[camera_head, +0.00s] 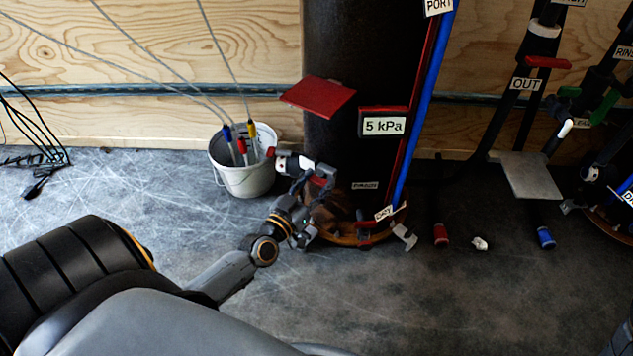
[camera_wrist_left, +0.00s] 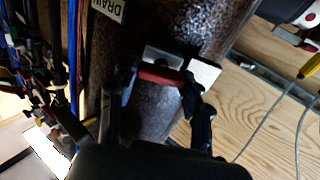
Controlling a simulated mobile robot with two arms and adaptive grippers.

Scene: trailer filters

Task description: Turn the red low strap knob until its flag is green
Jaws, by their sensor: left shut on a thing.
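The red low strap knob (camera_wrist_left: 160,77) shows as a short red bar against the dark tank in the left wrist view. In the head view a small red part (camera_head: 320,181) shows at my left gripper, low on the tank's left side. The fingers hide part of the knob. A red plate (camera_head: 318,96) stands out from the tank higher up; I cannot tell whether it is this knob's flag. My right gripper is not in view.
The black tank (camera_head: 345,55) bears a "5 kPa" sign (camera_head: 384,126) and red and blue pipes. A white bucket (camera_head: 243,178) with cabled probes stands left of my gripper. Small red and blue pieces lie on the floor at right. The front floor is clear.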

